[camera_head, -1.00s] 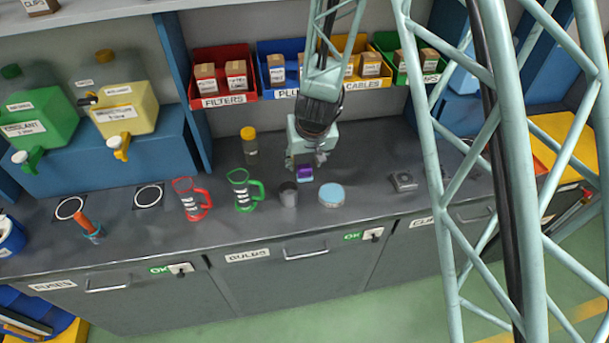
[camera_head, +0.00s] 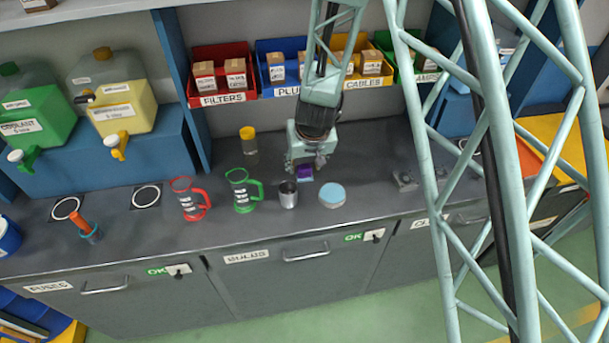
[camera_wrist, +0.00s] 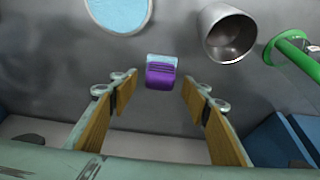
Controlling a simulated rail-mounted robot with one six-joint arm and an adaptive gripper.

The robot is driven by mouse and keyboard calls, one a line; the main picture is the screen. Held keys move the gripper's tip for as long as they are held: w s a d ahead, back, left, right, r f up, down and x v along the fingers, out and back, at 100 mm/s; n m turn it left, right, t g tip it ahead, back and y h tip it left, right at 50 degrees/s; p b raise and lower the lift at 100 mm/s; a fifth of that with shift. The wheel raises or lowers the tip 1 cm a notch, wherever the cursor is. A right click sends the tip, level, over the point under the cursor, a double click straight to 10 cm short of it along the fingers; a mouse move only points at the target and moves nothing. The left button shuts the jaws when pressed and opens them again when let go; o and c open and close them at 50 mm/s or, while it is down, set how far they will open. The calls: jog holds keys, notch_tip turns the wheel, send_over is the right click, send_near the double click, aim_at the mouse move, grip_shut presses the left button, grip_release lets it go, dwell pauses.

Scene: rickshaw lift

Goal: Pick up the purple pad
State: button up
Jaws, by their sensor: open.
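The purple pad (camera_head: 304,173) is a small block on the dark worktop, just below my gripper (camera_head: 307,163). In the wrist view the pad (camera_wrist: 160,77) shows a purple face with a pale blue part along its upper edge. It lies centred ahead of the gap between the fingertips of my gripper (camera_wrist: 154,88), and I see no contact. My gripper is open and empty, with tan-lined fingers on either side of the gap.
A grey metal cup (camera_head: 288,195) and a round blue-topped tin (camera_head: 332,195) stand close in front of the pad. A green-handled jug (camera_head: 243,191), a red-handled jug (camera_head: 188,198) and a yellow-capped jar (camera_head: 249,145) stand to the left. A small grey device (camera_head: 404,180) lies to the right.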

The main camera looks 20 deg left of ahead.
jog(key=shift+b+x, duration=0.4)
jog(key=shift+x, duration=0.8)
jog(key=c, duration=1)
jog(key=shift+r, duration=0.1)
jog(key=shift+r+p, duration=1.4)
jog(key=shift+r, duration=0.2)
jog(key=shift+s+r, duration=0.1)
jog(key=shift+r, duration=0.05)
jog(key=shift+s+d+b, duration=0.7)
jog(key=shift+s+b, duration=0.35)
jog(key=s+d+r+b, duration=0.1)
jog(key=s+d+b, duration=0.3)
jog(key=s+d, duration=0.3)
jog(key=s, duration=0.4)
jog(key=shift+s+r, duration=0.15)
jog(key=shift+s, duration=0.05)
